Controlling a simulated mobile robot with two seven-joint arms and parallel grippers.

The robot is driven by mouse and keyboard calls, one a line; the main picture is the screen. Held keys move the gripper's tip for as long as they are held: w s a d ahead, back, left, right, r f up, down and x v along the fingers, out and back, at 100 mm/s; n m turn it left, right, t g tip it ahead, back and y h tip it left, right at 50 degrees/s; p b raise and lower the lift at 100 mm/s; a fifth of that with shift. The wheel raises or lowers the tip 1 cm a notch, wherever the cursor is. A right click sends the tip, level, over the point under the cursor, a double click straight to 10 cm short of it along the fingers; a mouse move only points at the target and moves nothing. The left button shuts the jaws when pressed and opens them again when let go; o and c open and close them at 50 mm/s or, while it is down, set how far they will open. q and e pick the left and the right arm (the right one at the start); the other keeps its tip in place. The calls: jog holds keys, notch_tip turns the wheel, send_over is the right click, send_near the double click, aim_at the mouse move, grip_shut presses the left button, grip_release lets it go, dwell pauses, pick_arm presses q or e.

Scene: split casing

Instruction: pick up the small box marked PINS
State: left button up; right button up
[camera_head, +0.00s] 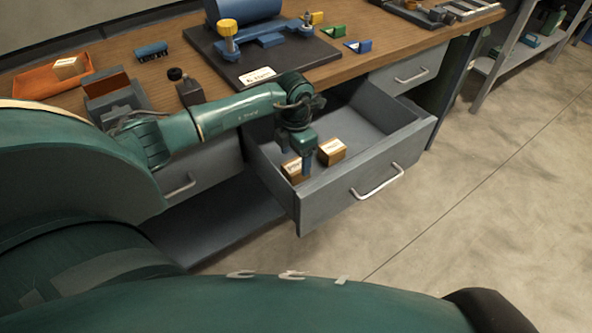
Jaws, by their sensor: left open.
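Two small tan boxes with white labels lie in the open drawer (342,190). The left box (293,168) is near the drawer's left front corner, and the right box (331,152) is a little behind and to the right. The print on both labels is too small to read, so I cannot tell which is marked PINS. My left gripper (296,170) points down into the drawer with its fingers open at the left box. The fingers partly hide that box, and I cannot tell whether they touch it. My right gripper is not in view.
The drawer hangs from a wooden workbench (400,38). The drawer's back right is empty. Open floor (480,210) lies right.

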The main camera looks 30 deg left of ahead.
aim_at(296, 165)
pick_arm(q)
jog(key=f, duration=0.5)
jog(key=shift+w, duration=0.25)
jog(key=shift+c, duration=0.3)
jog(key=c, duration=1.2)
jog(key=shift+r, duration=0.1)
